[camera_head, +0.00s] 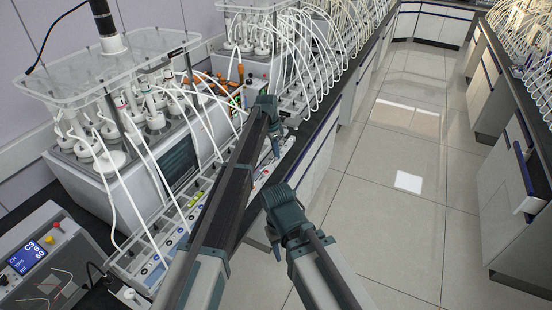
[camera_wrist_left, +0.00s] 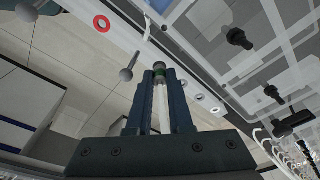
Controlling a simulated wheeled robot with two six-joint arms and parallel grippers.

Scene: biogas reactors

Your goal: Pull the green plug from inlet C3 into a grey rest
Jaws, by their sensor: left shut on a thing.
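My left gripper (camera_wrist_left: 160,78) is shut on the green plug (camera_wrist_left: 160,73) in the left wrist view. A white tube runs back between the fingers. A pale strip with coloured rings, among them a red ring (camera_wrist_left: 102,24), lies beyond the plug; I cannot tell whether the plug touches it. In the head view my left gripper (camera_head: 276,143) is small above the bench edge, and the plug cannot be made out. I cannot pick out inlet C3 or a grey rest with certainty.
A reactor unit (camera_head: 165,165) with many white tubes stands on the left bench, with a port strip along its front. A control box (camera_head: 47,258) with a blue display reading C3 stands at lower left. The aisle floor (camera_head: 400,200) is clear.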

